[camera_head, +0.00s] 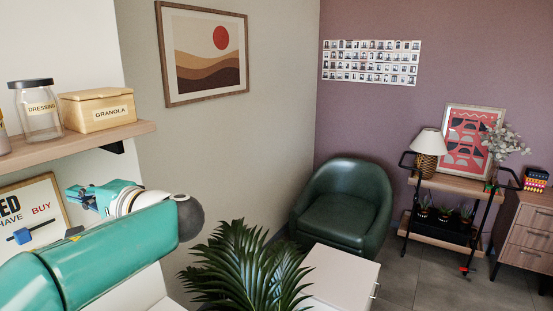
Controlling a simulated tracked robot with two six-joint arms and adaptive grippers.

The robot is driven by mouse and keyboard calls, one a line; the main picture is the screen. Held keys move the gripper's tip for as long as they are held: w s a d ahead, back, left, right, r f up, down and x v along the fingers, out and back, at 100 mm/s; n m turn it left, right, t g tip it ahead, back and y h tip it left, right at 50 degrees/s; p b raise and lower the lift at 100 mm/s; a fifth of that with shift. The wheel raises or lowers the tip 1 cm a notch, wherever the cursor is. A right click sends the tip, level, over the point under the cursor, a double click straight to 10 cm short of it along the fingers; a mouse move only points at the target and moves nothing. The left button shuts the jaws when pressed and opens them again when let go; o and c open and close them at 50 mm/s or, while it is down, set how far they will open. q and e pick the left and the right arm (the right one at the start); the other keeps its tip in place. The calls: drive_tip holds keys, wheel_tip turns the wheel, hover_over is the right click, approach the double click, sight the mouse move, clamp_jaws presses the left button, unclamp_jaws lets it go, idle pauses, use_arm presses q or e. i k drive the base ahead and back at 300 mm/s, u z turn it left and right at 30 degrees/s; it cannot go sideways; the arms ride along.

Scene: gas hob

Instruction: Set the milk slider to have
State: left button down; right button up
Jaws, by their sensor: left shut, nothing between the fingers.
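A white sign board (45,212) in a wooden frame leans or hangs at the far left, cut off by the picture's edge. A blue slider (22,236) sits on a line under these words, nearer "HAVE" than "BUY". No milk label is readable, so I cannot tell whether this is the milk slider. My left gripper (76,198) is at the board's right side, shut and empty, its fingers pointing left. My arm hides the board's lower part. My right gripper is not in view.
A palm plant (245,268) and a white cabinet (338,277) stand in front. A green armchair (343,204) stands behind.

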sight(23, 236)
drive_tip(key=k, duration=0.95)
